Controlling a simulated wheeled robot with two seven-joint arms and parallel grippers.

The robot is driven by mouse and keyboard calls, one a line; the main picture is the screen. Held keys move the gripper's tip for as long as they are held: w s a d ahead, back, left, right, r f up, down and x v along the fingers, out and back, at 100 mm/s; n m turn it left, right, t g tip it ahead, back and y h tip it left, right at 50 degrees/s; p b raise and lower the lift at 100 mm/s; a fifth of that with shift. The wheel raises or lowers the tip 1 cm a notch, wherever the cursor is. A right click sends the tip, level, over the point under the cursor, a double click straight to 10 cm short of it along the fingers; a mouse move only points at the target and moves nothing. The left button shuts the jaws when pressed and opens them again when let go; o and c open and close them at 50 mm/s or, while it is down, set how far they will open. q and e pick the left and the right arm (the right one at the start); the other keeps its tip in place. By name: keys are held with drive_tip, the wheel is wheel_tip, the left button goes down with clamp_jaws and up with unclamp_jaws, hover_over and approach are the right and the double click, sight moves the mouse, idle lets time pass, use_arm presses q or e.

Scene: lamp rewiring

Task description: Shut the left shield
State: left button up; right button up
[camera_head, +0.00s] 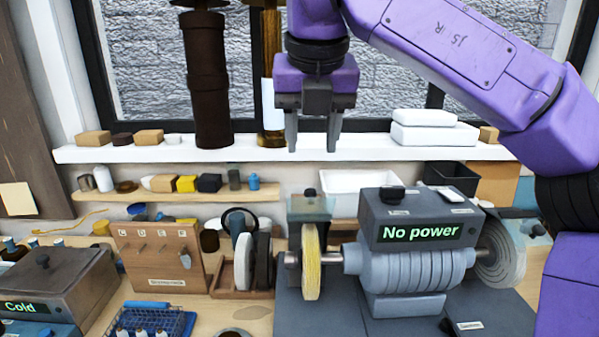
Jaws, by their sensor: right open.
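The grinder (410,268) stands on the bench with a display reading "No power". The left shield (312,209) is a small clear greenish plate with a dark knob (310,192) on it, over the top of the yellow left wheel (310,262). It looks raised, with the wheel's front bare below it. My right gripper (313,143) points down with its jaws apart and empty. In the picture it is above the left shield's knob, apart from it. My left gripper is not in view.
The right shield (512,213) is over the grey right wheel (502,255). A wooden rack (160,258) and spare wheels (243,262) stand left of the grinder. A box reading "Cold" (55,285) is at far left. A white window shelf (240,152) runs behind.

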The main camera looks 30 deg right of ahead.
sight(310, 189)
drive_tip(key=x, duration=0.9)
drive_tip(key=shift+d+f, duration=0.1)
drive_tip(key=shift+f, duration=0.35)
drive_tip(key=shift+s, duration=0.2)
drive_tip(key=shift+w, duration=0.1)
clamp_jaws()
